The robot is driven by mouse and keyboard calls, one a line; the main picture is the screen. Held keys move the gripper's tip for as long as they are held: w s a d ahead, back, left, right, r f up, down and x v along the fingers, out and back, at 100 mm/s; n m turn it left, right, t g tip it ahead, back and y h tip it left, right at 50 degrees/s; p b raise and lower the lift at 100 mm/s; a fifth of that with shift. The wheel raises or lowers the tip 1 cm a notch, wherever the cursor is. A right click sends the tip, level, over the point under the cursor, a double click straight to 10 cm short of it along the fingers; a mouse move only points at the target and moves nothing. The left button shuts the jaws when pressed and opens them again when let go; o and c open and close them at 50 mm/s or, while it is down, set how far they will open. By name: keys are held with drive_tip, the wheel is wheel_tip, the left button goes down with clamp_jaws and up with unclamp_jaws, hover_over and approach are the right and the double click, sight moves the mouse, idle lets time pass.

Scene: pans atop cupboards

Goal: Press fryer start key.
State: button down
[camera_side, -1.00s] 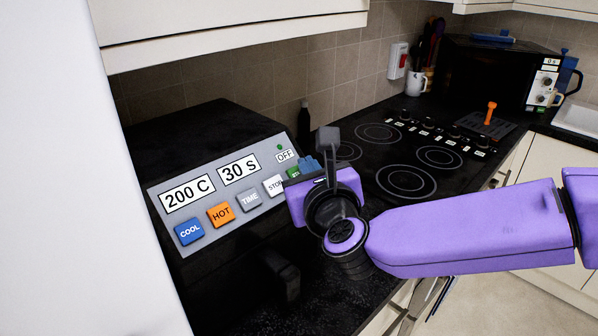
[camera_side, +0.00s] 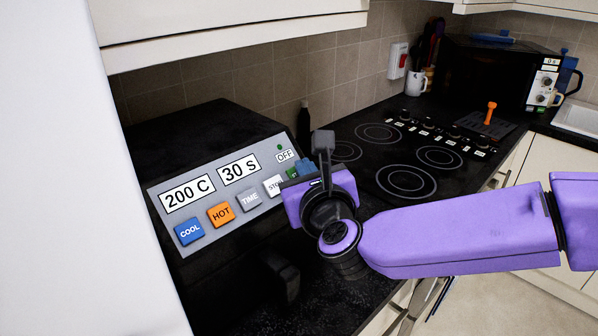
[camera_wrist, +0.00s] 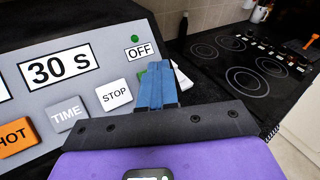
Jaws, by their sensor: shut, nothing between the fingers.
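The fryer (camera_side: 215,255) is a black unit with a sloped grey panel on the left in the side view. Its start key (camera_side: 292,173) is green, at the right end of the key row beside the white STOP key (camera_side: 274,185). In the wrist view the STOP key (camera_wrist: 115,95) is clear, but the start key is almost wholly hidden behind my fingers. My gripper (camera_side: 305,167) is shut and empty, its blue fingertips (camera_wrist: 157,80) over the start key. I cannot tell whether they touch it.
The panel also holds TIME, HOT and COOL keys, and displays reading 200 C, 30 S and OFF (camera_side: 285,155). A green lamp (camera_wrist: 134,38) is above OFF. A black hob (camera_side: 405,180) lies to the right, with a microwave (camera_side: 490,75) behind.

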idle(0.4)
drive_tip(key=shift+s+d+r, duration=0.25)
drive_tip(key=shift+r, duration=0.1)
drive_tip(key=s+d+r, duration=0.3)
drive_tip(key=r, duration=0.1)
drive_tip(key=shift+r, duration=0.1)
idle(0.6)
idle(0.7)
